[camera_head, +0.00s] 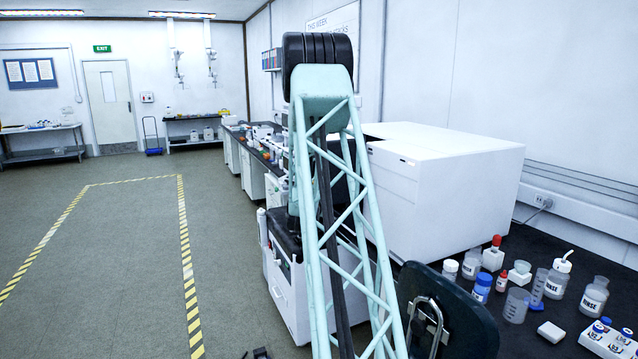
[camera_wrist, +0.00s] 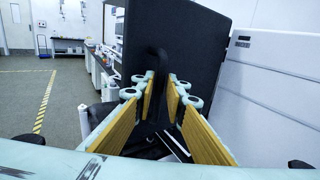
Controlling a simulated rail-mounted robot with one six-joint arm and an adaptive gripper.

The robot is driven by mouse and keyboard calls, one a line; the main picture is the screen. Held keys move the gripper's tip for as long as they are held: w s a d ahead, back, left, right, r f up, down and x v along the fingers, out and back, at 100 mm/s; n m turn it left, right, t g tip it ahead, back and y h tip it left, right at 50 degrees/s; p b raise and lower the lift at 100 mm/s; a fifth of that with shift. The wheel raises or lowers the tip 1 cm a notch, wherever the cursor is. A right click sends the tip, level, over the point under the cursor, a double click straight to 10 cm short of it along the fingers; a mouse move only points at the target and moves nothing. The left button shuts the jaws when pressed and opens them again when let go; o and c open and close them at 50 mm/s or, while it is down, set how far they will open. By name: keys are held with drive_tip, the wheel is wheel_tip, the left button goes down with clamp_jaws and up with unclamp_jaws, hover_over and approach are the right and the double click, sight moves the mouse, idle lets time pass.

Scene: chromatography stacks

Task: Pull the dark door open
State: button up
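The dark door (camera_wrist: 205,70) is a tall black panel filling the middle of the wrist view. It stands beside a white instrument front. A black bar handle (camera_wrist: 158,68) stands out from the door, and its upper end curves. My gripper (camera_wrist: 160,84) is open, with one yellow-padded finger on each side of the handle. The handle's lower part lies between the fingers, and I see no clear contact with either pad. In the head view my arm hides the gripper, the handle and most of the door.
A large white instrument (camera_head: 450,190) stands on the bench right of my arm. Several bottles and beakers (camera_head: 515,305) stand on the black bench top (camera_head: 520,235) at right. The floor (camera_head: 120,270) at left is clear, with striped tape.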

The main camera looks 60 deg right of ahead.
drive_tip(key=v, duration=1)
drive_tip(key=shift+a, duration=0.15)
drive_tip(key=shift+c, duration=0.5)
drive_tip(key=shift+c, duration=1.2)
drive_tip(key=shift+s+a+r, duration=0.15)
drive_tip(key=shift+r, duration=0.3)
clamp_jaws()
drive_tip(key=s+a+r+m+g+h, duration=0.1)
drive_tip(key=s+a+r+m+g, duration=0.5)
drive_tip(key=r, duration=0.4)
drive_tip(key=s+a+r+m+g+y, duration=0.3)
drive_tip(key=s+a+m, duration=0.5)
drive_tip(key=a, duration=0.6)
drive_tip(key=s+a+f+m+t+y, duration=0.2)
drive_tip(key=s+a+m+y, duration=0.1)
drive_tip(key=a, duration=1.5)
drive_tip(key=s+a+f+m+t+y, duration=0.2)
drive_tip(key=s+a+y, duration=0.4)
drive_tip(key=a, duration=1.2)
drive_tip(key=s+a+f+m+t+y, duration=0.2)
drive_tip(key=s+a+y, duration=0.3)
drive_tip(key=a, duration=1.4)
drive_tip(key=shift+s+f+m+y, duration=0.25)
drive_tip(key=shift+m+y, duration=0.05)
drive_tip(key=shift+m, duration=0.5)
